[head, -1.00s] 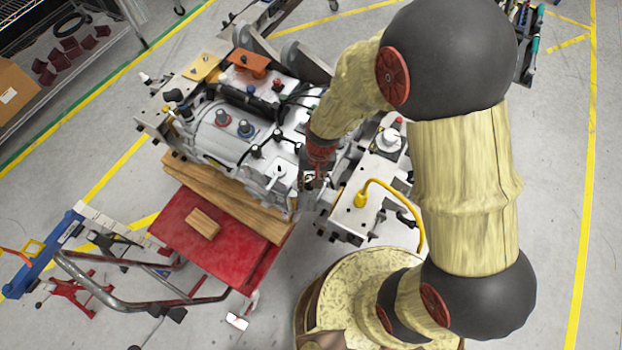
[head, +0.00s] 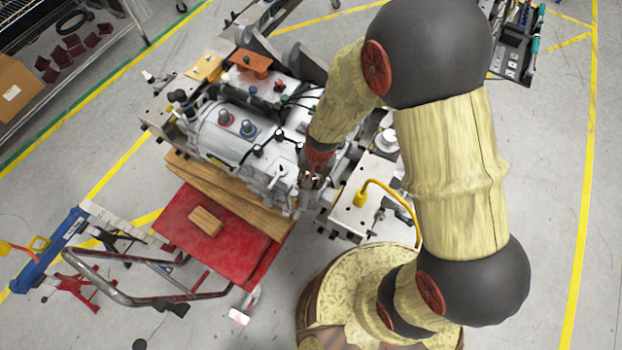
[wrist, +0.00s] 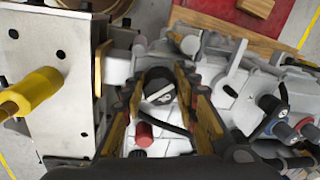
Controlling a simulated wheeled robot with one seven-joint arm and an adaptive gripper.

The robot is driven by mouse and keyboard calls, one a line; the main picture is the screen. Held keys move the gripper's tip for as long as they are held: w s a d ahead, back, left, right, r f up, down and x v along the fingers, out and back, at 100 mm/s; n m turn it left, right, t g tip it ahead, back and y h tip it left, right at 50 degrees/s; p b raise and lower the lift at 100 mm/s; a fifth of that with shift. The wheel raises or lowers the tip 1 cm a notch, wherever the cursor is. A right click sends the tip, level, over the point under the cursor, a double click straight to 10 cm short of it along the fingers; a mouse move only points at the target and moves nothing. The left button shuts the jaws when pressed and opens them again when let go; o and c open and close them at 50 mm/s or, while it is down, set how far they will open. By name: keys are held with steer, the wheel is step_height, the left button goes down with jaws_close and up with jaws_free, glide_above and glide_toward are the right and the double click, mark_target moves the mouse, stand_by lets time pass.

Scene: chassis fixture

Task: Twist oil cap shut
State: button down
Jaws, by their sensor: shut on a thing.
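The engine-like chassis assembly (head: 225,140), silver with dark fittings, lies left of my arm in the head view. My gripper (head: 306,184) points down at its near right end. In the wrist view my gripper's two fingers (wrist: 159,88) stand on either side of a dark round cap with a pale marked top (wrist: 158,93), which I take for the oil cap. The fingers are shut on it. The cap appears to sit at the assembly, but its seat and thread are hidden. In the head view the gripper hides the cap.
A metal box with a yellow cable (head: 362,197) stands close to the right of the gripper. A red cart top (head: 190,225) with a wooden block (head: 205,221) lies in front, beside wooden planks (head: 230,192). A red knob (wrist: 143,132) is close to the fingers. Floor is clear at right.

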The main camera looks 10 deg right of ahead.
steer(key=shift+s+f+m+p, duration=0.15)
steer(key=shift+m+p, duration=1.1)
steer(key=shift+m, duration=0.05)
steer(key=c, duration=1.3)
jaws_free()
steer(key=shift+a, duration=0.1)
steer(key=shift+r, duration=0.2)
step_height(320, 180, up, 7)
steer(key=p, duration=0.6)
steer(key=shift+p, duration=0.35)
steer(key=shift+f, duration=0.1)
